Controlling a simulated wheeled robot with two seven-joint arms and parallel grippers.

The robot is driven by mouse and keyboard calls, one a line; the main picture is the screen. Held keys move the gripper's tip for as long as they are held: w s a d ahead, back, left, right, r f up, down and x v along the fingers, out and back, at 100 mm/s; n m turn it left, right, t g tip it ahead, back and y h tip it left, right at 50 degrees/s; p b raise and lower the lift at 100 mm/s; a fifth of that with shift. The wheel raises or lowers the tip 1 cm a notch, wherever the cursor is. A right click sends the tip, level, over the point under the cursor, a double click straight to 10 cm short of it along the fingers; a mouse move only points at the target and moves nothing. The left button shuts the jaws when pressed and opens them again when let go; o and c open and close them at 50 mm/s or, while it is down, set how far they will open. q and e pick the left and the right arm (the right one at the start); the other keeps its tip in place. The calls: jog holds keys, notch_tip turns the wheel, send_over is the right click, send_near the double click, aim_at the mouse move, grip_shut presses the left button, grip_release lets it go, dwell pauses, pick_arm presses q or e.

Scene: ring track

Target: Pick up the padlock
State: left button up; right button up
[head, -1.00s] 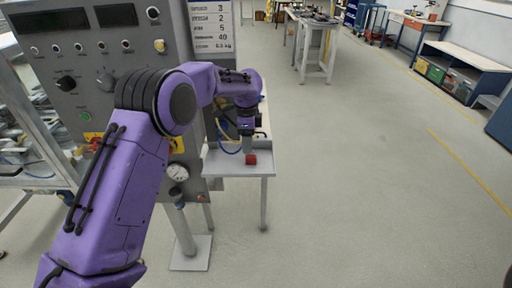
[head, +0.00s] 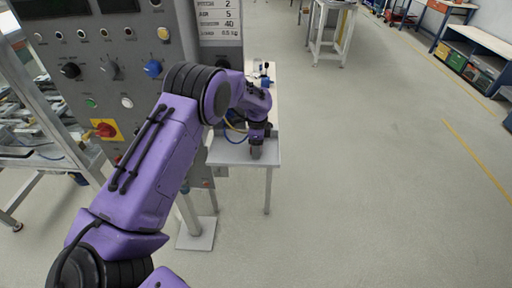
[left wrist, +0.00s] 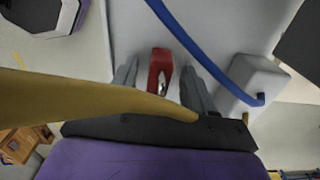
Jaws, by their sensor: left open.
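The padlock is a small red block with a metal shackle (left wrist: 160,60) on the grey surface in the left wrist view. It lies between the two spread fingers of my left gripper (left wrist: 158,70), with a visible gap on each side. A yellow hose crosses the view in front of the shackle end. In the head view my left gripper (head: 256,149) points down over the small grey table (head: 225,157) and hides most or all of the padlock. My right gripper is in neither view.
A blue hose (left wrist: 185,38) runs close past the padlock, and a grey box (left wrist: 257,80) stands to its right. A grey control panel (head: 108,85) rises left of the table. The floor (head: 360,180) to the right is clear.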

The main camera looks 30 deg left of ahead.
pick_arm(q)
jog(key=shift+s+r, duration=0.15)
jog(key=shift+s, duration=0.1)
jog(key=c, duration=0.3)
grip_shut()
